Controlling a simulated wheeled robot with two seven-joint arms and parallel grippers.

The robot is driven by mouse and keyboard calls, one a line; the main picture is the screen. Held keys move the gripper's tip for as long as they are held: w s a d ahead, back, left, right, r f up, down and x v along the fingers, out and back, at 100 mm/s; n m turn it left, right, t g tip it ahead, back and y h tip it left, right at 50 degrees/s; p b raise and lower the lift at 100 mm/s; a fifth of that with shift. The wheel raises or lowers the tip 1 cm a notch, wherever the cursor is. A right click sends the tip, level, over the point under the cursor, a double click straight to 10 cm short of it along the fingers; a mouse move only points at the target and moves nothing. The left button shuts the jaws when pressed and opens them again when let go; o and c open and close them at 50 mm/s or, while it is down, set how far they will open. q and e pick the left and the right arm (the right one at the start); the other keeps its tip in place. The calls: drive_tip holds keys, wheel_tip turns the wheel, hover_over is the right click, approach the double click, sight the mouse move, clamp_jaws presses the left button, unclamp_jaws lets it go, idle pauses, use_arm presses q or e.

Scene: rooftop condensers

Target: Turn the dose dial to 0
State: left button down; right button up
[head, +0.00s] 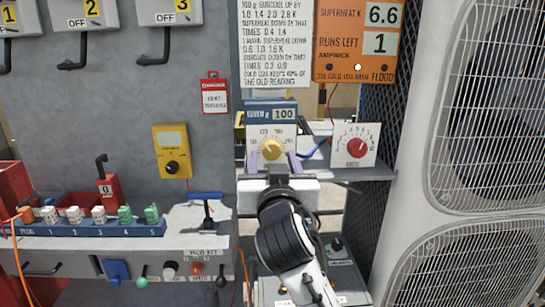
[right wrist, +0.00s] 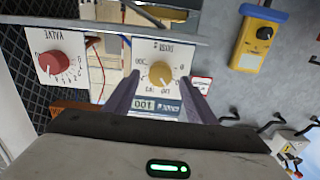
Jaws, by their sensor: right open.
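The dose dial is a yellow round knob (head: 271,150) on a white plate with numbers around it. In the right wrist view the yellow knob (right wrist: 161,74) shows upside down on its plate. A small display (head: 283,114) above it reads 100. My right gripper (head: 273,158) is open in front of the dial, one purple finger on each side of the knob. In the right wrist view there are gaps between the fingers and the knob; whether the tips reach its depth I cannot tell. My left gripper is not in view.
A red valve dial (head: 357,145) on a white plate stands right of the dose dial, on the same shelf (head: 362,174). An orange panel (head: 357,42) hangs above. A yellow meter (head: 172,152) is left, on the grey wall. A large condenser (head: 440,150) fills the right.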

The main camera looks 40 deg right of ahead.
drive_tip(key=shift+x, duration=1)
drive_tip(key=shift+c, duration=0.5)
drive_tip(key=c, duration=1)
drive_tip(key=shift+o, duration=0.3)
